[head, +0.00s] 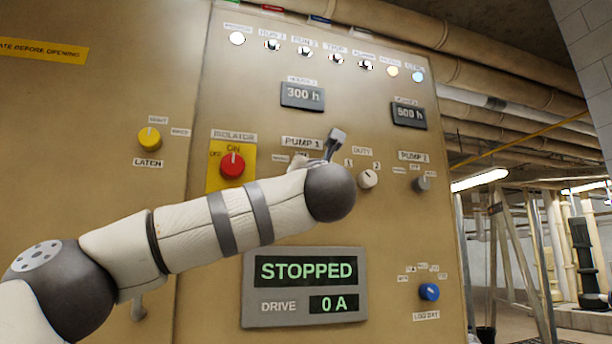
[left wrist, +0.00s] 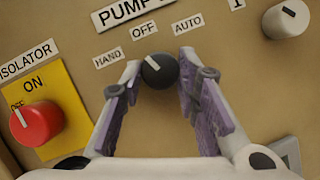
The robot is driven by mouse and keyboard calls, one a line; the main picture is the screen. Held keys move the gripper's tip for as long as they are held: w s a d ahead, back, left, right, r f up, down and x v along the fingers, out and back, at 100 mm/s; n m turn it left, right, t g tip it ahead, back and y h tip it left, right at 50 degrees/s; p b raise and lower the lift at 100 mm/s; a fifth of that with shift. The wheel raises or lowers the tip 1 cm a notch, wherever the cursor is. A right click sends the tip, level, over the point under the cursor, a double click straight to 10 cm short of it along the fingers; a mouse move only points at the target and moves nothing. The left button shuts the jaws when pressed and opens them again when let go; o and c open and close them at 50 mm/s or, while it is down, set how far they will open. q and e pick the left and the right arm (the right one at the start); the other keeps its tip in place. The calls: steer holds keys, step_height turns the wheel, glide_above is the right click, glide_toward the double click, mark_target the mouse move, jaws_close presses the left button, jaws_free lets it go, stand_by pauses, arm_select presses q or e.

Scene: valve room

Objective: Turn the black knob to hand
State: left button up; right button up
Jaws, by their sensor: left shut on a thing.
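The black knob (left wrist: 158,71) is on the panel below the PUMP 1 label, with HAND, OFF and AUTO labels around it. Its white mark points up and to the left, between the OFF and HAND labels. My left gripper (left wrist: 160,62) has one finger on each side of the knob and is shut on it. In the head view my left arm reaches across the panel to PUMP 1, and its wrist hides the knob. My right gripper is in neither view.
A red isolator knob (head: 232,165) on a yellow plate is left of the black knob. A white duty knob (head: 368,179) and a grey PUMP 2 knob (head: 422,184) are to the right. A display reading STOPPED (head: 305,271) and a blue knob (head: 429,292) are below.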

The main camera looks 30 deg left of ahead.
arm_select(q)
steer(key=shift+w+d+f+n+g+y+b, duration=0.15)
steer(key=shift+n+g+y, duration=0.3)
steer(key=shift+n, duration=0.6)
steer(key=shift+a+r+n+g+y+b, duration=0.15)
steer(key=shift+n+g+y, duration=0.3)
steer(key=shift+n, duration=0.65)
steer(key=shift+w+d+f+n+g+y+b, duration=0.1)
steer(key=shift+d+n+g+y+b, duration=0.1)
steer(key=shift+n+y, duration=0.65)
steer(key=shift+s+a+n, duration=0.1)
steer(key=shift+n, duration=0.4)
steer(key=o, duration=1.2)
steer(key=shift+h, duration=0.25)
steer(key=shift+c, duration=0.2)
steer(key=v, duration=1.2)
